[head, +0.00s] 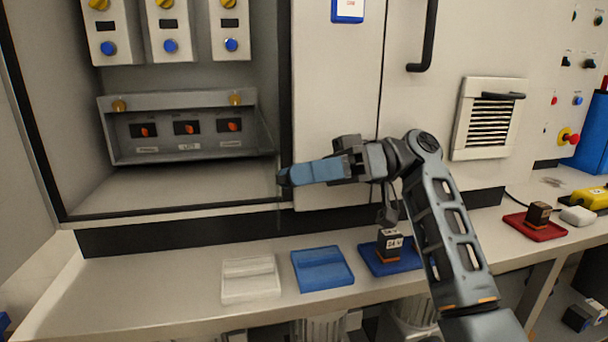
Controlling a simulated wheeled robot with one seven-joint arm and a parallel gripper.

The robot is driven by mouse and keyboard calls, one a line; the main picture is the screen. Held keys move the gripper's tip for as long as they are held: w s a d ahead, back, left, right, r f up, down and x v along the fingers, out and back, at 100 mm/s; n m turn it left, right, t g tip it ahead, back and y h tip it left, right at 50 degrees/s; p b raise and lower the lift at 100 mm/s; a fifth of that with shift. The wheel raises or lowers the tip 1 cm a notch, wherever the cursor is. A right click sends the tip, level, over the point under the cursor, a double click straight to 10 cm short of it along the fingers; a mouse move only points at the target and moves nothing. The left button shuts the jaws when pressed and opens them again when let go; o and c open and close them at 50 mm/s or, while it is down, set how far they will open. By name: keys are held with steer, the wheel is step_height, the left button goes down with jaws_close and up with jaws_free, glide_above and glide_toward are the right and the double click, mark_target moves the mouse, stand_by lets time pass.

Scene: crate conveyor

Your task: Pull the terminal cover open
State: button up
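A grey frame (184,99) with two brass knobs at its top is mounted low inside the open cabinet; it looks like the terminal cover. Three black-and-orange switches (186,128) with small labels show within or behind it. I cannot tell whether a clear pane covers them. My gripper (284,178) has blue fingers pointing left at the cabinet opening's right edge, to the right of and slightly below the frame. It looks apart from the frame. The fingers overlap in this side view, so their gap is hidden. No held object shows.
Three modules with yellow knobs and blue buttons (170,46) hang above the frame. The cabinet's right edge (284,90) stands close to my fingers. A white tray (249,279), a blue tray (321,268) and a 24 V block (389,244) lie on the bench below. The cabinet floor is clear.

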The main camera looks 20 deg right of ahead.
steer(key=shift+o, duration=1)
steer(key=w+d, duration=0.1)
steer(key=d, duration=0.6)
steer(key=shift+d+p, duration=0.35)
steer(key=shift+p, duration=0.1)
